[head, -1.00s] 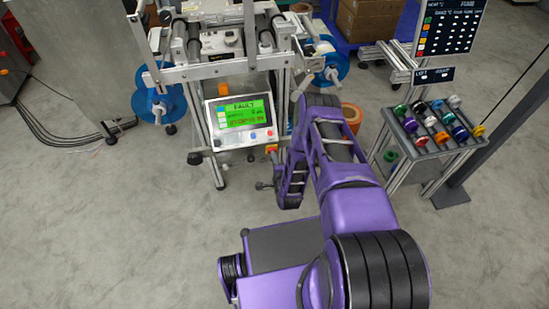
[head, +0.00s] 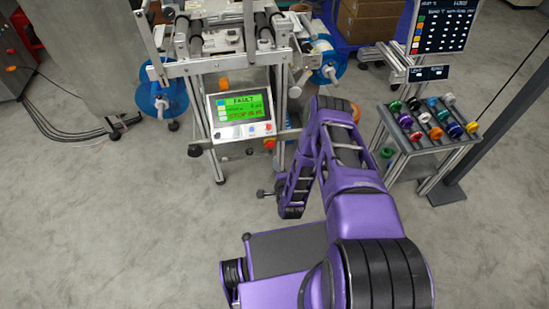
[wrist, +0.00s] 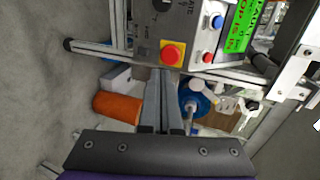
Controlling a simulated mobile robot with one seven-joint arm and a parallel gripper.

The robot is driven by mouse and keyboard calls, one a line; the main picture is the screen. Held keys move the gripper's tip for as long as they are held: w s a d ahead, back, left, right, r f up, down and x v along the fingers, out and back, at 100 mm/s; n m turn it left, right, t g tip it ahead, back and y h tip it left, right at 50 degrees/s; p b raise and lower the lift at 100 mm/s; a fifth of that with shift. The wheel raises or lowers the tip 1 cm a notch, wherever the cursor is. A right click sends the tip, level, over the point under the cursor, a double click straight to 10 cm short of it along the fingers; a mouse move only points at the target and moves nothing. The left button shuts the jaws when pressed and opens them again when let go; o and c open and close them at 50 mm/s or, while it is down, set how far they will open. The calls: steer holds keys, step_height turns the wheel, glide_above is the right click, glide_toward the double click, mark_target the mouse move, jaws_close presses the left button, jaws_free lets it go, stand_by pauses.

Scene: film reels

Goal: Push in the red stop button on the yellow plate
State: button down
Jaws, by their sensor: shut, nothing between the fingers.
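The red stop button (wrist: 171,54) shows on its yellow plate (wrist: 164,65) in the upper middle of the wrist view, beside the grey control panel. In the head view the button is a small red-orange spot (head: 269,143) just below the panel's right corner. My gripper (wrist: 163,76) is shut and empty. In the head view I cannot make out the fingers clearly.
The panel (head: 238,117) has a green screen reading FAULT, plus a blue button (wrist: 217,22) and a smaller red button (wrist: 208,57) near the stop button. A metal bar (wrist: 95,47) runs beside the plate. An orange roll (wrist: 118,107) lies beyond. A reel rack (head: 430,140) stands right.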

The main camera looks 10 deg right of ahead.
steer(key=v, duration=0.6)
steer(key=shift+p, duration=0.35)
steer(key=shift+s, duration=0.1)
